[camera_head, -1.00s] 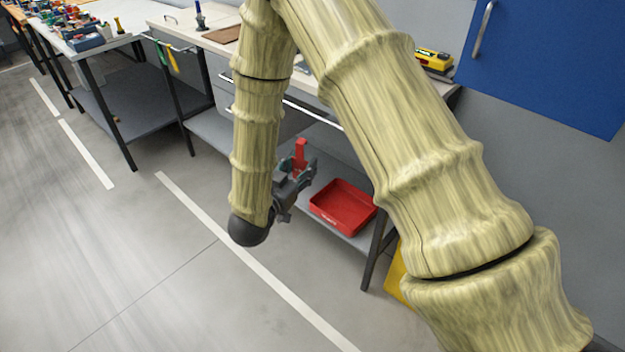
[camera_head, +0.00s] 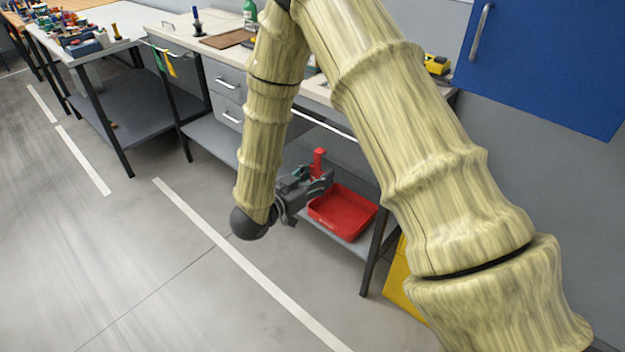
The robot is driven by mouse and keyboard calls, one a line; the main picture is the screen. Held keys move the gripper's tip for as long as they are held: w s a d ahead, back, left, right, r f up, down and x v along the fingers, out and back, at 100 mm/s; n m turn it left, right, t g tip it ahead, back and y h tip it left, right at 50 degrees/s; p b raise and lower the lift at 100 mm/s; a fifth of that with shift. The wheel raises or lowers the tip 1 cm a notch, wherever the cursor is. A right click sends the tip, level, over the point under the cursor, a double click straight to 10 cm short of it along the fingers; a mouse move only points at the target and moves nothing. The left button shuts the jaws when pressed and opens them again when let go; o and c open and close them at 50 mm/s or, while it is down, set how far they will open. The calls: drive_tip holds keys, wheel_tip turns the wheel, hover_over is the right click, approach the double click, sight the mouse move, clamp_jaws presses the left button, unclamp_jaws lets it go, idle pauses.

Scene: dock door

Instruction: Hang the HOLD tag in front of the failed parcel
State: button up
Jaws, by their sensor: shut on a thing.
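My gripper (camera_head: 322,178) is at the middle of the view, low in front of the workbench. It is shut on a red piece that I take for the HOLD tag (camera_head: 319,160); its upper part sticks up above the fingers. The rest of it is hidden by the fingers, and no lettering can be read on it. No parcel shows in this view.
A red tray (camera_head: 343,226) sits on the bench's lower shelf, just beyond and right of my gripper. A blue panel with a handle (camera_head: 545,65) is at upper right. A second bench (camera_head: 85,55) with many small items stands at left. The floor at lower left is clear.

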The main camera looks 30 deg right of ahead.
drive_tip(key=shift+r+b+x, duration=0.2)
drive_tip(key=shift+b+x, duration=0.1)
drive_tip(key=shift+x, duration=1.85)
drive_tip(key=shift+r+b+x, duration=0.15)
drive_tip(key=shift+b+x, duration=0.1)
drive_tip(key=shift+x, duration=1.95)
drive_tip(key=shift+r+b+x, duration=0.2)
drive_tip(key=shift+b+x, duration=0.1)
drive_tip(key=shift+x, duration=1.85)
drive_tip(key=shift+f+b, duration=0.3)
drive_tip(key=shift+f, duration=0.5)
drive_tip(key=o, duration=0.9)
drive_tip(key=shift+a, duration=0.15)
